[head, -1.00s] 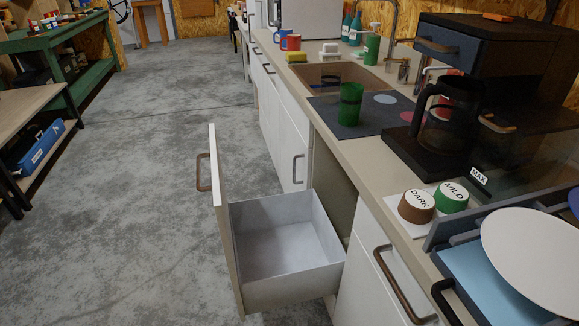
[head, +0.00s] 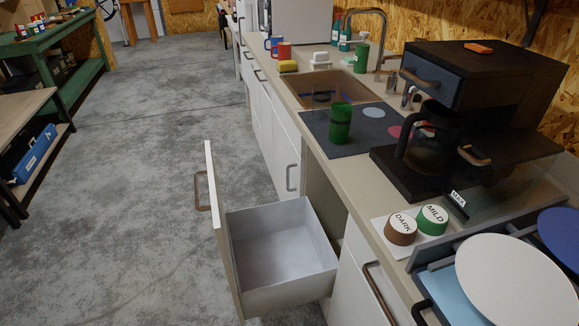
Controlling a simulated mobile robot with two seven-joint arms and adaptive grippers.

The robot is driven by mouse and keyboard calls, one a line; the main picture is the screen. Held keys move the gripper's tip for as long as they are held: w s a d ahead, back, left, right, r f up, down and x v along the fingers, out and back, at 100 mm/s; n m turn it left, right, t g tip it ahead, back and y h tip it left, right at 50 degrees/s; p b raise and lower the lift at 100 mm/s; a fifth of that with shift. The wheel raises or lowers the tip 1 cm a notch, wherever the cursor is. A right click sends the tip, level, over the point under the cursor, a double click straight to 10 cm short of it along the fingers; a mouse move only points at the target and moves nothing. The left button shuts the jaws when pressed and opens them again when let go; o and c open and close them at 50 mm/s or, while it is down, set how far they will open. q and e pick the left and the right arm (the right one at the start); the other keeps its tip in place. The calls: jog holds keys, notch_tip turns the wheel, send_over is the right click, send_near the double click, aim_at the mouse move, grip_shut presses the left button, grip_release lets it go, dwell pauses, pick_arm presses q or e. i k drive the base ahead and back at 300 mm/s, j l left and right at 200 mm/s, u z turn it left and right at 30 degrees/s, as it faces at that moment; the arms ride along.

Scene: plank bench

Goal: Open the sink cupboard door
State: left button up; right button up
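The sink (head: 345,88) is a brown basin set in the counter on the right, with a curved metal tap (head: 350,22) behind it. Below the counter edge is a white cupboard door (head: 282,140) with a grey upright handle (head: 291,178). The door looks shut, flush with the cabinet front, and is seen at a steep angle. Neither of my grippers shows in the head view.
A drawer (head: 285,250) with a brown handle (head: 200,190) is pulled far out into the aisle, nearer than the cupboard door. The grey floor (head: 130,200) left of it is clear. A coffee machine (head: 480,75) and a green cup (head: 340,124) stand on the counter.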

aim_at(288, 168)
jog(key=i+j+z, duration=0.1)
jog(key=z, duration=0.4)
jog(key=j+z, duration=0.15)
jog(key=z, duration=0.3)
jog(key=i+j+z, duration=0.1)
jog(key=z, duration=0.4)
jog(key=j+z, duration=0.2)
jog(key=j, duration=0.35)
jog(key=j+z, duration=0.2)
jog(key=j, duration=0.35)
jog(key=j+z, duration=0.2)
jog(key=j, duration=0.35)
jog(key=k+j+z, duration=0.15)
jog(key=j, duration=0.35)
jog(key=k+j+z, duration=0.2)
jog(key=j, duration=0.35)
jog(key=i, duration=0.1)
